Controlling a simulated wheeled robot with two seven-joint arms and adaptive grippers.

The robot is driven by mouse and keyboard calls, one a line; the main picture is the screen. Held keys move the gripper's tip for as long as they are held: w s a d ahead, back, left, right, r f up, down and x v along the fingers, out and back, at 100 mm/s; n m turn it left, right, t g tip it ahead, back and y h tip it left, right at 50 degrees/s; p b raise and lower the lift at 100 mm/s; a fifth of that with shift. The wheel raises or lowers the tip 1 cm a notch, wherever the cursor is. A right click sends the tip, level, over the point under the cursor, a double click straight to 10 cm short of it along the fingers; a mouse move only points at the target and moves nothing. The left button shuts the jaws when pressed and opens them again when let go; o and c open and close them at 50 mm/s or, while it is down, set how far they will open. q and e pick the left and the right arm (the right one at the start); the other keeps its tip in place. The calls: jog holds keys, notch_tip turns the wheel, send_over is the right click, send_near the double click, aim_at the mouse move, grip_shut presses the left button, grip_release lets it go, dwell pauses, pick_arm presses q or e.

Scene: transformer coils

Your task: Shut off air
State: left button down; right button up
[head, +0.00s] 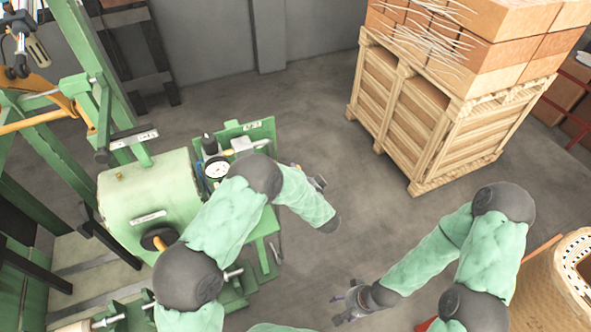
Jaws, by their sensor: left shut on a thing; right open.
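A green machine panel (262,130) with a small label stands at the centre left. It carries a round white pressure gauge (217,169), a dark-topped air fitting (209,144) and a light grey block (243,144). My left arm passes in front of the panel's lower part. My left gripper (312,180) shows only in part, just right of the panel behind my forearm. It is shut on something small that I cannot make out. Any valve handle there is hidden. My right gripper (347,303) is open and empty above the floor at the bottom centre.
A green cylinder (150,195) and machine frame (68,150) fill the left. A wooden crate (408,110) bearing brown boxes (495,55) stands at the upper right. A tan coil (545,290) is at the lower right. The middle floor is clear.

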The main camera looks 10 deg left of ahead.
dwell(0.6)
pick_arm(q)
jog(key=c, duration=0.9)
grip_release()
jog(key=shift+f, duration=0.1)
jog(key=shift+c, duration=0.2)
jog(key=v, duration=1.2)
jog(key=shift+w+d, duration=0.1)
